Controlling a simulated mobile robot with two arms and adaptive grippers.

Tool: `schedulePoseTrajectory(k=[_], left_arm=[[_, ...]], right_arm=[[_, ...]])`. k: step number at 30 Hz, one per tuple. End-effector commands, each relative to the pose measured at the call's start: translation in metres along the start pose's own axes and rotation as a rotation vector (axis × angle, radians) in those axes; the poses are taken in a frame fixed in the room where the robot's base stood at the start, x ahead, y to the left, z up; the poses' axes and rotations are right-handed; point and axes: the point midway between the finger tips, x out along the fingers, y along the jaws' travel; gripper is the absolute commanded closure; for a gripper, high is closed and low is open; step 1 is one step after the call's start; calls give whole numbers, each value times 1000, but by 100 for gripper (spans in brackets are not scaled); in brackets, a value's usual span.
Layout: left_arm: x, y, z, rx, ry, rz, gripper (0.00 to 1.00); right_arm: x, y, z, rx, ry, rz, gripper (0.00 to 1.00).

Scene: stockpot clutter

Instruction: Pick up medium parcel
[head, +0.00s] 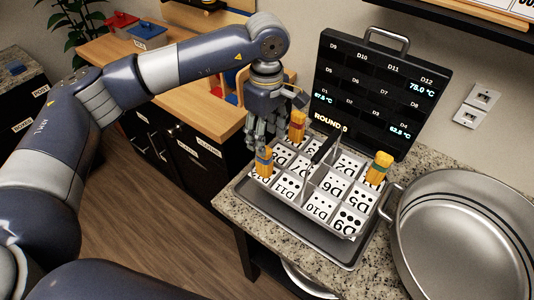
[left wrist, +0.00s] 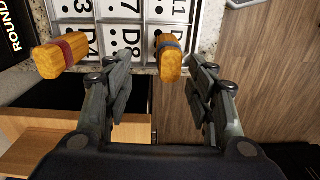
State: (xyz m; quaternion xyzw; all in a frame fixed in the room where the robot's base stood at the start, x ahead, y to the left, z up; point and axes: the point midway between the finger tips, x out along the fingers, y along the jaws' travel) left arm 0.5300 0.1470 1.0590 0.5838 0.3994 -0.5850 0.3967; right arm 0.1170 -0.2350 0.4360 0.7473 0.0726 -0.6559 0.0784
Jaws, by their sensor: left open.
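Several yellow bundles with coloured bands stand in a divided white tray (head: 348,232); nothing in view labels one as the medium parcel. The blue-banded bundle (head: 263,162) is at the tray's left corner and shows between my fingers in the left wrist view (left wrist: 170,62). The red-banded bundle (head: 297,126) is at the back left, and left of my fingers in the wrist view (left wrist: 60,56). The green-banded bundle (head: 379,168) is at the right. My left gripper (head: 258,138) is open, pointing down close to the blue-banded bundle. I cannot tell whether they touch. My right gripper is out of view.
A black display case (head: 375,95) with a handle stands behind the tray. A large metal pot (head: 465,240) stands close on the right. A dark stick (head: 326,146) leans over the tray's middle. Wooden-topped cabinets (head: 190,85) stand behind my left arm.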

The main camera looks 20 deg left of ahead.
Motion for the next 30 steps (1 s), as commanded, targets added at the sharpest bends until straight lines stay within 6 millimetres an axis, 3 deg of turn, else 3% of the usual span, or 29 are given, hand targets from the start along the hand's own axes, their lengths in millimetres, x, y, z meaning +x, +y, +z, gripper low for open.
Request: schedulePoseTrajectory(k=[6, 9, 13, 21, 30], left_arm=[[28, -1, 1, 1, -1, -1, 49], [34, -1, 1, 1, -1, -1, 49], [44, -5, 5, 2, -2, -3, 49], [80, -9, 8, 0, -2, -2, 49], [86, -8, 8, 1, -2, 1, 51]], right_arm=[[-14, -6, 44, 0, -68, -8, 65], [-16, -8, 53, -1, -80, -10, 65], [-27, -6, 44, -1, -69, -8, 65], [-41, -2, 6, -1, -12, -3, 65], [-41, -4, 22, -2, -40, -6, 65]])
